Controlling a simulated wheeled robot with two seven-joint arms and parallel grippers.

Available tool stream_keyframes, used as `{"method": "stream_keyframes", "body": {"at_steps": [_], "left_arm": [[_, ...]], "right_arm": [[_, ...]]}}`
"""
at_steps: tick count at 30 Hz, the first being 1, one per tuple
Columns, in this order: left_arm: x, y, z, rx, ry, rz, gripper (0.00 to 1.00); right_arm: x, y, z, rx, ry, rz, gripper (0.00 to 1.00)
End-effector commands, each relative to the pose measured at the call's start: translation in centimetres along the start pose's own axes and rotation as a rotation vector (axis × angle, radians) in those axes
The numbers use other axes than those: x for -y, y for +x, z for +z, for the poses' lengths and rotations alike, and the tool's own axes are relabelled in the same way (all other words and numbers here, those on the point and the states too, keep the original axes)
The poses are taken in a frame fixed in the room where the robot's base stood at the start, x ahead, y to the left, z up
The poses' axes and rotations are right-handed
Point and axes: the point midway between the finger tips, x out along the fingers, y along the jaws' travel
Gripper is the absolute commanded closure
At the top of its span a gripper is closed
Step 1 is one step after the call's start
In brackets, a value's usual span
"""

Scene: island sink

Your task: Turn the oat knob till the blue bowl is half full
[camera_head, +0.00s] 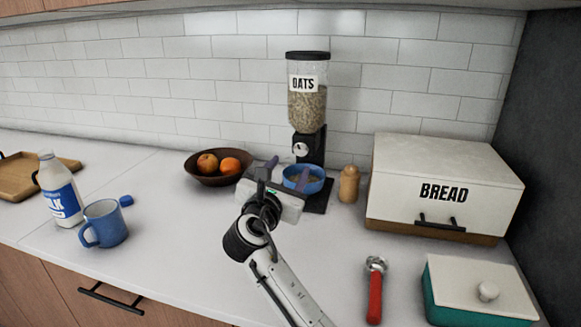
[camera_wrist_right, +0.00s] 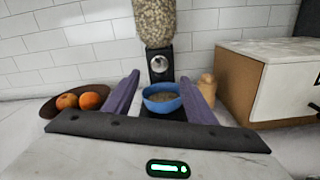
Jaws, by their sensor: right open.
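The oat dispenser (camera_head: 307,105) stands against the tiled wall, its clear hopper holding oats. Its round silver knob (camera_head: 300,149) is on the black front; it also shows in the right wrist view (camera_wrist_right: 159,64). The blue bowl (camera_head: 316,186) sits on the dispenser's base below the knob, with some oats inside, as seen in the right wrist view (camera_wrist_right: 161,104). My right gripper (camera_head: 286,176) is open in front of the bowl and knob. Its purple fingers (camera_wrist_right: 160,92) are spread apart with nothing between them, and the bowl shows beyond. The left gripper is not in view.
A brown fruit bowl (camera_head: 232,178) stands left of the dispenser. A small wooden shaker (camera_head: 349,184) and the bread box (camera_head: 400,180) stand to the right. A blue mug (camera_head: 105,224) and milk bottle (camera_head: 60,190) are at left. A red-handled tool (camera_head: 375,295) and teal box (camera_head: 445,308) lie in front right.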

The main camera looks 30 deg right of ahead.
Motion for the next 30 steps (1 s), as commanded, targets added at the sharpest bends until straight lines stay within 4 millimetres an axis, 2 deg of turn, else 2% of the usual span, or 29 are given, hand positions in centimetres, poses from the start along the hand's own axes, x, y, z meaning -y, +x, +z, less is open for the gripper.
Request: {"method": "stream_keyframes", "body": {"at_steps": [8,15,21,25,30], "left_arm": [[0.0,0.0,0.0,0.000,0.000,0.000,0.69],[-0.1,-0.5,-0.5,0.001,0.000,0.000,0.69],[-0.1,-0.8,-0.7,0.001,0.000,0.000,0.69],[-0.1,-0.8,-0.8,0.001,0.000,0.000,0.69],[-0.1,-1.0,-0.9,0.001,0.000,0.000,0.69]], "right_arm": [[-0.2,0.0,0.2,0.004,0.012,0.004,0.49],[-2.5,-0.8,1.9,0.014,0.252,0.054,0.49],[-1.0,-0.7,0.6,0.004,0.408,0.023,0.49],[0.0,-0.4,0.0,0.003,0.444,0.002,0.49],[0.1,1.4,0.0,0.004,0.450,-0.002,0.49]]}}
